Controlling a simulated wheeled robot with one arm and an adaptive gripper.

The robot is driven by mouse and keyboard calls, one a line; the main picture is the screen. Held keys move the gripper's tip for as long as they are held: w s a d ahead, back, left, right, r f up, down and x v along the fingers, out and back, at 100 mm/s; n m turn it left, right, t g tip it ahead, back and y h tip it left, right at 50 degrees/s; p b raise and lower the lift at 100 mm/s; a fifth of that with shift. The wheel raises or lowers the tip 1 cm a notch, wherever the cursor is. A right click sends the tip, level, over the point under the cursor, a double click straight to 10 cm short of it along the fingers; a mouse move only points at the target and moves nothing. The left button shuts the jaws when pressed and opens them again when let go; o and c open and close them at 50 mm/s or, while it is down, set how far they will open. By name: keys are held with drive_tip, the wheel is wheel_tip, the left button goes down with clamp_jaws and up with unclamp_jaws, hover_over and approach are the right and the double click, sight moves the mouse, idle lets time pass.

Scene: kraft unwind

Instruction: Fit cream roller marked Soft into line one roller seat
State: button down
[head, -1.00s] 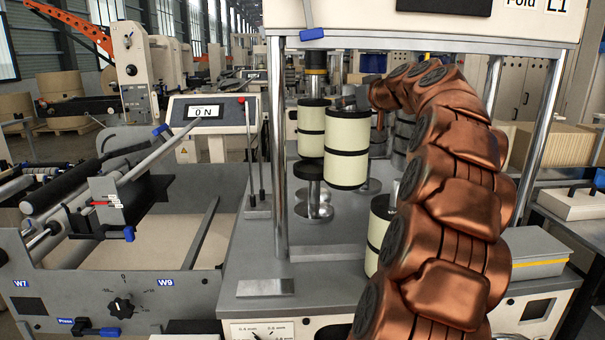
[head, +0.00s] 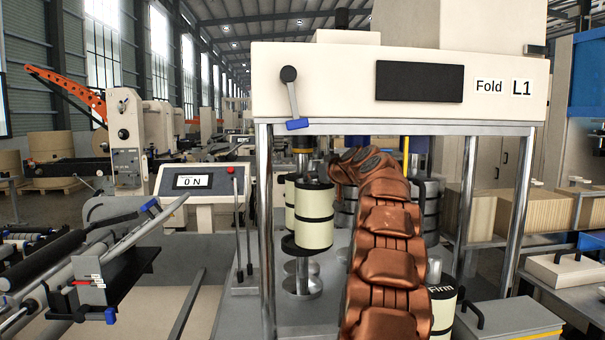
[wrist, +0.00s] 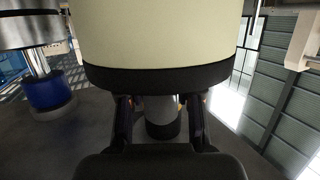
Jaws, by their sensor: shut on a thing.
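A cream roller (head: 313,216) with black bands hangs in the machine frame in the head view, just left of my arm's end. It looks upright. My gripper (wrist: 160,118) is shut on this cream roller, which fills the top of the wrist view (wrist: 160,35); no marking shows on it. In the head view my arm mostly hides the gripper.
Another cream roller (head: 290,203) stands just behind the held one. A cream roller marked Firm (head: 442,308) is right of my arm. Chrome posts (head: 266,230) and the overhead housing (head: 330,85) bound the space. Grey metal cylinders (head: 431,210) stand at the right back.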

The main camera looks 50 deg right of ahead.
drive_tip(key=w, duration=0.1)
drive_tip(key=p, duration=0.1)
drive_tip(key=w+d, duration=0.1)
drive_tip(key=shift+w+r, duration=0.25)
drive_tip(key=shift+w, duration=0.1)
drive_tip(key=shift+w+d+f+p, duration=0.2)
drive_tip(key=shift+w+p, duration=0.15)
drive_tip(key=shift+w, duration=0.3)
drive_tip(key=shift+w+d+r+p, duration=0.2)
drive_tip(key=shift+w+d+p, duration=0.05)
drive_tip(key=shift+w+p, duration=0.5)
drive_tip(key=shift+w+d+f+p, duration=0.25)
drive_tip(key=shift+w+f+p, duration=0.3)
drive_tip(key=shift+w+f, duration=0.4)
